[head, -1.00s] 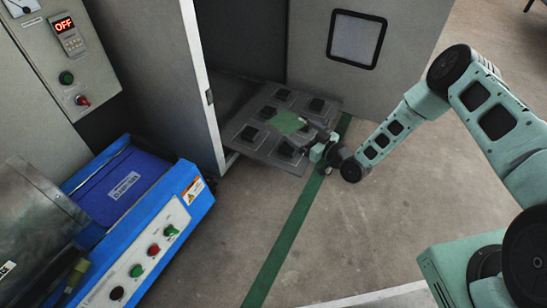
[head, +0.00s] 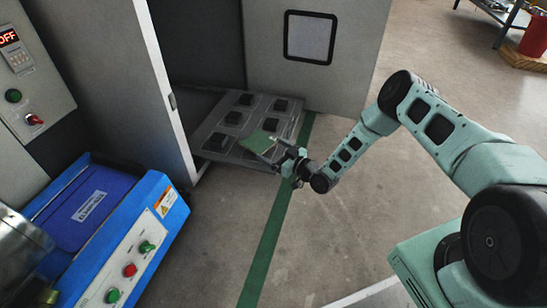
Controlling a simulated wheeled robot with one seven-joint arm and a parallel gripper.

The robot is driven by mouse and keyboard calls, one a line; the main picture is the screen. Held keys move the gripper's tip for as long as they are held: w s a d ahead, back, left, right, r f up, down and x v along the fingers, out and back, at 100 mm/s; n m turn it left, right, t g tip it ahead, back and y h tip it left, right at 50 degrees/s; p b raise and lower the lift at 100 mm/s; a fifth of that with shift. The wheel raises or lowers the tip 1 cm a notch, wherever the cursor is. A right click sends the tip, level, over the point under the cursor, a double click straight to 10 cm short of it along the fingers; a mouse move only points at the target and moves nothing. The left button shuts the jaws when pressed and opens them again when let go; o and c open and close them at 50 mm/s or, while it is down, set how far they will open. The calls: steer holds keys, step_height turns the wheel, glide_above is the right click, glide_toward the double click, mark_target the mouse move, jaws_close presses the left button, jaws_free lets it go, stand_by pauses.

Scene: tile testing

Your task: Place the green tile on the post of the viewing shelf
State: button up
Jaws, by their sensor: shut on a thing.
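A green tile (head: 257,142) is held at the end of my arm, in front of the open cabinet in the head view. My gripper (head: 275,151) is shut on the tile's near right edge. The tile looks tilted and appears above the front edge of a grey shelf (head: 225,151). The shelf bears several dark square posts, such as one post (head: 233,118). The tile hides part of the shelf's right front area. The gap between the tile and the shelf is hard to judge.
The open cabinet door (head: 157,75) stands left of the shelf, and a cabinet panel with a window (head: 310,37) stands right. A blue machine (head: 100,215) is at the lower left.

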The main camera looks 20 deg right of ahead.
steer(key=shift+f, duration=0.4)
steer(key=shift+f, duration=0.2)
steer(key=o, duration=0.8)
steer(key=shift+o, duration=0.2)
steer(key=shift+r, duration=0.1)
